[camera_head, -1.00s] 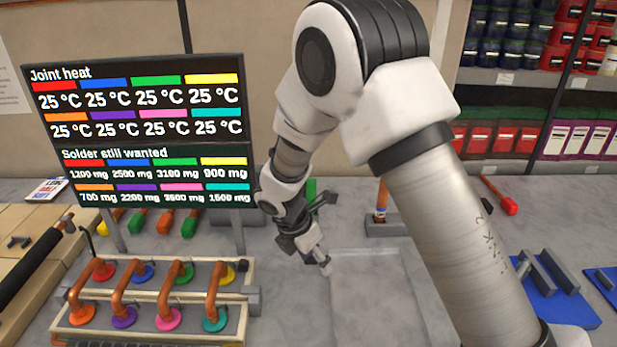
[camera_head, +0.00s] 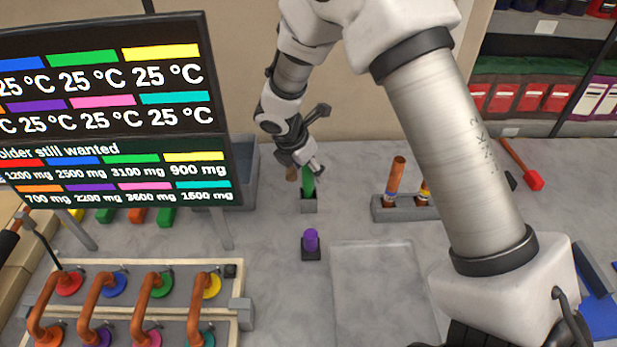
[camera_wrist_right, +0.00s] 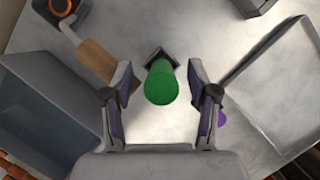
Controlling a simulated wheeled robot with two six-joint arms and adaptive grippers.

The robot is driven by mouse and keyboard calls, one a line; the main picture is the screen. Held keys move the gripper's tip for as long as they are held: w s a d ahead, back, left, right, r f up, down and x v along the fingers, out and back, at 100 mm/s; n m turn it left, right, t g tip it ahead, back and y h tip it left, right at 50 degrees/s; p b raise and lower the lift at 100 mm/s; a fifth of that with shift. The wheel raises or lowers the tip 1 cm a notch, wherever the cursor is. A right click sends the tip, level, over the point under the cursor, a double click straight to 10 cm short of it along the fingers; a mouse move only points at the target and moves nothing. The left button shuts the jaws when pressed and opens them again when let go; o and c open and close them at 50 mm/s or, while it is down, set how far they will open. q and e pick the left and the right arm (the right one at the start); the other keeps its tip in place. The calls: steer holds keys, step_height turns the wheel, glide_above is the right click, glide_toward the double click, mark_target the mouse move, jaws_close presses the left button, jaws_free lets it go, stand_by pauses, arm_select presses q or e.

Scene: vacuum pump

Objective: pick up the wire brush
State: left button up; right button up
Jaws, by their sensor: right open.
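A green upright handle (camera_head: 308,182) stands in a small dark square holder (camera_head: 309,205) on the bench. No bristles show, so I cannot tell from its shape that it is the wire brush. My right gripper (camera_head: 316,166) is over the handle's top, pointing down, with its fingers apart. In the right wrist view the round green top (camera_wrist_right: 161,86) lies between the open fingers of the right gripper (camera_wrist_right: 162,95), with a gap on each side. My left gripper is not in view.
A purple-topped piece (camera_head: 311,240) stands in its own holder in front. A wooden handle (camera_wrist_right: 95,60) lies close to the left finger, beside a grey bin (camera_wrist_right: 50,105). A shallow tray (camera_head: 385,285) and a rack with copper pieces (camera_head: 395,178) are to the right.

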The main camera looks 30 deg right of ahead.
steer(key=shift+w+d+f, duration=0.15)
steer(key=shift+f, duration=0.15)
steer(key=shift+s+r, duration=0.2)
steer(key=shift+s, duration=0.05)
steer(key=shift+c, duration=0.7)
steer(key=shift+s+a+r, duration=0.1)
steer(key=shift+s+a, duration=0.05)
steer(key=shift+a, duration=0.1)
steer(key=c, duration=0.5)
jaws_close()
